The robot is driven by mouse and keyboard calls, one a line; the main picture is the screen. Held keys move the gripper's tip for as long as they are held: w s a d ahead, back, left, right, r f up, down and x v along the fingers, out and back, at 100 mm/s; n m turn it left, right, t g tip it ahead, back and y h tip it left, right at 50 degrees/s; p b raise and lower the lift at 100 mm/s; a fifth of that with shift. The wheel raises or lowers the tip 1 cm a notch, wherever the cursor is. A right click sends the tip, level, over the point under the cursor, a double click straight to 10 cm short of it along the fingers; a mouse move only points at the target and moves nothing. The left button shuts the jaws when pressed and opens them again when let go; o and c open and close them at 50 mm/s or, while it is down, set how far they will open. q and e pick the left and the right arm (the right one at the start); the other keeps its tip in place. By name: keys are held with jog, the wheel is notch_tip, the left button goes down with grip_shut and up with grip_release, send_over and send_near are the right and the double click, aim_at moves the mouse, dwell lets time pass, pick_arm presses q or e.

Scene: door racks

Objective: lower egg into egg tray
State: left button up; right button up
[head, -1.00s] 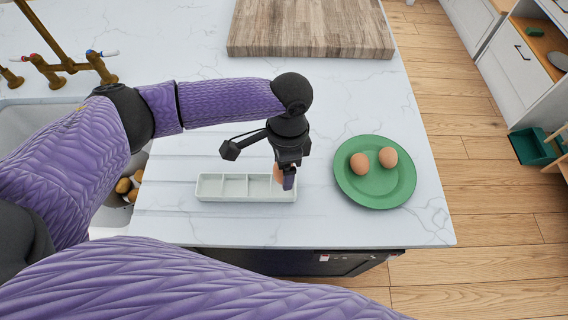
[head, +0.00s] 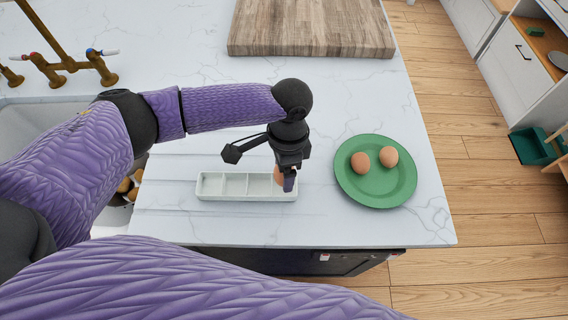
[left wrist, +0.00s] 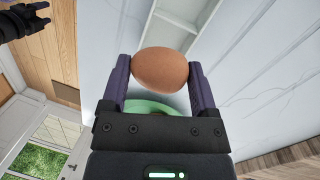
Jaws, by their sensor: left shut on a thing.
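The egg tray (head: 236,185) is a pale, narrow tray with a row of square compartments, lying on the marble counter. My left gripper (head: 285,182) is over its right end, pointing down. In the left wrist view my left gripper (left wrist: 160,85) is shut on a brown egg (left wrist: 160,68), one finger on each side. The held egg (head: 278,175) shows partly in the head view, at the rightmost compartment; whether it touches the tray floor I cannot tell. The tray (left wrist: 172,28) also shows beyond the egg in the left wrist view.
A green plate (head: 375,196) with two brown eggs (head: 374,160) stands right of the tray. A wooden board (head: 310,30) lies at the back. A sink with a brass tap (head: 60,62) is at the left. The counter's front edge is close below the tray.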

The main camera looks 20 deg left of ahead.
pick_arm(q)
jog(key=shift+f+b, duration=0.85)
jog(key=shift+f, duration=0.7)
dwell(1.0)
jog(key=o, duration=0.6)
